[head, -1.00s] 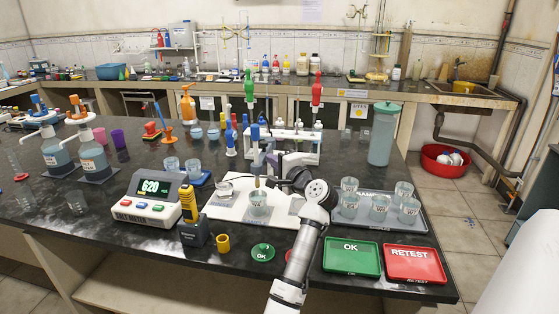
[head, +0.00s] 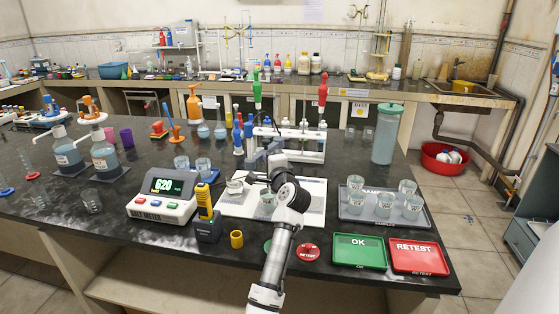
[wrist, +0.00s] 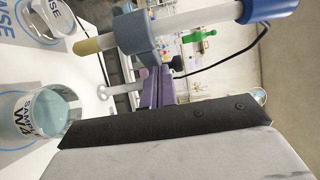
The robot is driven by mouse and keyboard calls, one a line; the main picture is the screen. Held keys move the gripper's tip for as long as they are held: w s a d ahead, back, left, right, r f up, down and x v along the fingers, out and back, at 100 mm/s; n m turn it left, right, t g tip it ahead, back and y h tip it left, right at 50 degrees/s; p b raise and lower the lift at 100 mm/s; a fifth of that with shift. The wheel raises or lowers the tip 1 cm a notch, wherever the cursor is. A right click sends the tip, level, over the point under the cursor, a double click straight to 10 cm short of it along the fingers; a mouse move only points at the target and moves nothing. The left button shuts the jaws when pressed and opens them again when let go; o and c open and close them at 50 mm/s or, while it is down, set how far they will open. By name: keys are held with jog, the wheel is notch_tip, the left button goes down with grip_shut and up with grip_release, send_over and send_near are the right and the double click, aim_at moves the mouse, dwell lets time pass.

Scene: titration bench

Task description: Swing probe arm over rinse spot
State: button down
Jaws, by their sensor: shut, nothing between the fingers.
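The probe arm (head: 263,153) carries an upright probe with a blue cap (head: 248,131). In the wrist view its grey clip (wrist: 135,40) holds the probe, whose olive tip (wrist: 88,46) is above the white mat (head: 312,205). The tip appears nearer the rinse beaker (head: 235,187) than the sample beaker (head: 267,203); whether it is directly over the rinse spot I cannot tell. Both beakers also show at the left of the wrist view, rinse (wrist: 45,18) and sample (wrist: 38,117). My gripper (wrist: 150,78) is shut and empty, its purple fingers close beside the arm and a pale peg (wrist: 105,92).
The meter (head: 165,195) reads 620, left of the mat. A yellow handheld device (head: 207,215) stands in front. A tray (head: 350,217) of several beakers is at right, with green OK (head: 359,251) and red RETEST (head: 418,257) trays. A rack (head: 290,143) stands behind.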

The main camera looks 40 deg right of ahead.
aim_at(255, 160)
jog(key=w+a, duration=0.1)
jog(key=w, duration=0.1)
jog(key=w+a, duration=0.1)
jog(key=w, duration=0.1)
jog(key=shift+w+a, duration=0.15)
jog(key=shift+a, duration=0.05)
jog(key=w, duration=0.1)
jog(key=w+a, duration=0.1)
jog(key=shift+w+r, duration=0.2)
jog(key=shift+w, duration=0.1)
